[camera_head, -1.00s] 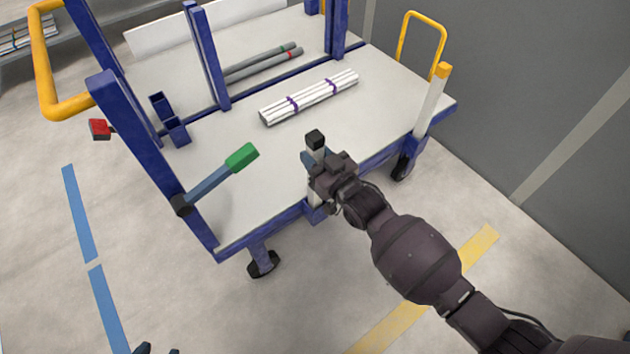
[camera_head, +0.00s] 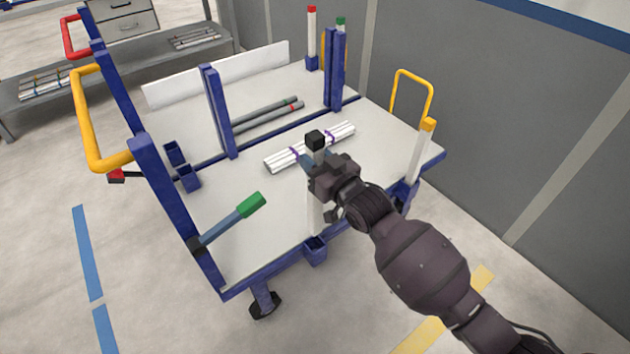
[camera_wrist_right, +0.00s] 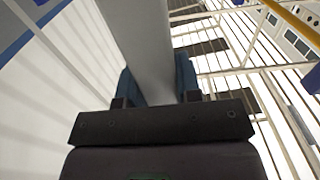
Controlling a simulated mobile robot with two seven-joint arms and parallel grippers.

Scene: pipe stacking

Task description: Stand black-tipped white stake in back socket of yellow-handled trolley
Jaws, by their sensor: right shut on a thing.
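The black-tipped white stake (camera_head: 315,215) is upright in my right gripper (camera_head: 318,167), which is shut on it just below the black tip. Its lower end is at or just above a blue socket (camera_head: 315,250) on the near edge of the yellow-handled trolley (camera_head: 250,255); I cannot tell whether it is inside. The trolley's yellow handle (camera_head: 88,120) is at the left. In the right wrist view the stake (camera_wrist_right: 140,40) runs up between the fingers of the gripper (camera_wrist_right: 158,88). My left gripper is out of view.
A bundle of white pipes (camera_head: 285,158) lies on the deck behind the stake. A yellow-tipped stake (camera_head: 420,150) stands at the right corner. A green-ended blue lever (camera_head: 235,218) is at the left. Two grey pipes (camera_head: 265,118) lie farther back. Red-tipped (camera_head: 312,35) and green-tipped stakes (camera_head: 341,24) stand behind.

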